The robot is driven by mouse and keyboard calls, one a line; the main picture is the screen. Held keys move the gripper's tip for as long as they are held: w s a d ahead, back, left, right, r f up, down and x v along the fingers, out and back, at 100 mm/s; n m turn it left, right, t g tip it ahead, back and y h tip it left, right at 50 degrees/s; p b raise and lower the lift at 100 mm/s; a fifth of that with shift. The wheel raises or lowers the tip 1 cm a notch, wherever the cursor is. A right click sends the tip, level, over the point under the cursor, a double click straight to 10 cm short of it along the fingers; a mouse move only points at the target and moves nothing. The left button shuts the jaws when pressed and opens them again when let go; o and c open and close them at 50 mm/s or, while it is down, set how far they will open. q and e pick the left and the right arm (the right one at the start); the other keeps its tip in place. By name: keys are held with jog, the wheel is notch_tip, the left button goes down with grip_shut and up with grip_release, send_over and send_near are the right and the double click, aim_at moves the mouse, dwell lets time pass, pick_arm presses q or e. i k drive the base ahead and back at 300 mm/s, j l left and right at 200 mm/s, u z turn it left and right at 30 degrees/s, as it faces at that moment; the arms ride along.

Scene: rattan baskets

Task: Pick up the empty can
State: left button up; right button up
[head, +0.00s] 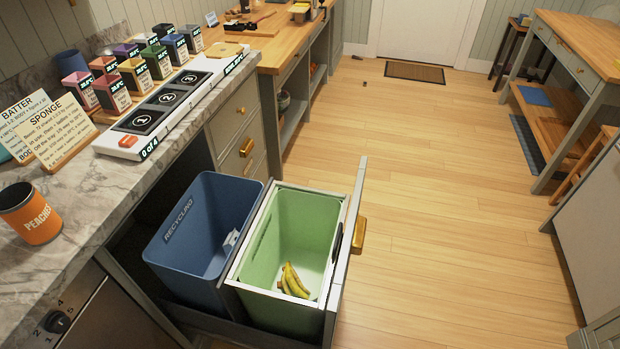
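An orange can (31,214) labelled "PEACHES" stands upright on the grey marble counter at the left edge of the head view. Its top looks dark and open, but I cannot see down to its bottom. Neither of my grippers shows in this view, and nothing is touching the can.
A pulled-out drawer holds a blue recycling bin (201,223) and a green bin (302,224) with bananas (292,281) in it. Recipe cards (48,130), a white numbered board (172,106) and several small coloured boxes stand on the counter (85,196). The wooden floor (430,220) is mostly clear.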

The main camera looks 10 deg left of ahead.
aim_at(22, 207)
jog(key=u, duration=1.85)
jog(key=k+j, duration=0.25)
jog(key=k, duration=0.2)
jog(key=i+l, duration=0.25)
jog(key=i, duration=0.2)
